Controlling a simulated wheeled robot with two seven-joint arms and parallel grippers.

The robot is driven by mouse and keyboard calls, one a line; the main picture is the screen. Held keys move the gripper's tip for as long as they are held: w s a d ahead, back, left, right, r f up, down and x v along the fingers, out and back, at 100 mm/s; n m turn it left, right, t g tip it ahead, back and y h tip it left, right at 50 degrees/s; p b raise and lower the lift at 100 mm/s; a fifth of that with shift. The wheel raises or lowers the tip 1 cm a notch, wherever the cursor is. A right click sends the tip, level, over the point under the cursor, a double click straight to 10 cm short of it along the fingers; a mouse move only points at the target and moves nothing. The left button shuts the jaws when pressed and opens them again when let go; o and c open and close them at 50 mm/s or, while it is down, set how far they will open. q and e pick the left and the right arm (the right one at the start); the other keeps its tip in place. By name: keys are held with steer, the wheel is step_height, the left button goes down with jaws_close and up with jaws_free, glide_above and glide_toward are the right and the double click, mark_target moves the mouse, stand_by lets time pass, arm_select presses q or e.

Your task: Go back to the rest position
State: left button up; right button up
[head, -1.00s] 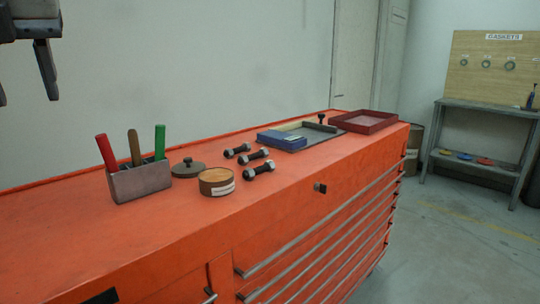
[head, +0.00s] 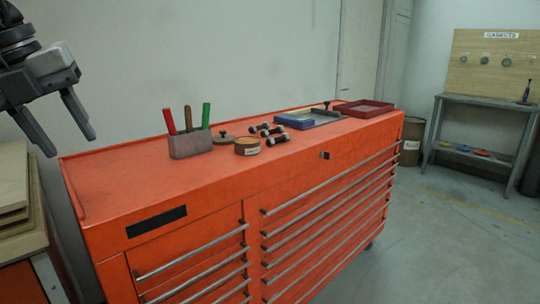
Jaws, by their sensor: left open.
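My left gripper (head: 62,132) is at the upper left of the head view. Its two fingers are spread and nothing is between them. It hangs in the air, apart from the orange tool cabinet (head: 130,181), left of the things on its top. My right gripper is not in view.
On the cabinet top are a grey holder (head: 190,146) with red, brown and green handles, a round tin (head: 247,146), several bolts, a blue box (head: 294,120) and a red tray (head: 362,108). A grey bench (head: 483,104) stands at the right. Stacked boards (head: 12,190) lie at the left.

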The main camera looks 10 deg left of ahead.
arm_select(q)
steer(key=d+f+n+t+h+p, duration=0.15)
steer(key=f+n+t+h, duration=0.45)
steer(key=f, duration=0.8)
steer(key=d+f+n+t+h, duration=0.3)
steer(key=f+n, duration=0.4)
steer(key=f, duration=0.8)
steer(key=s+d+f+n+g+y, duration=0.2)
steer(key=s+d+f+n+y, duration=0.4)
steer(key=s+d+f+n, duration=0.6)
steer(key=d+f+n, duration=0.1)
steer(key=d+f, duration=0.2)
steer(key=f, duration=0.1)
steer(key=shift+d+f+n+y, duration=0.2)
steer(key=shift+d+n+y, duration=0.15)
steer(key=shift+n+y, duration=0.05)
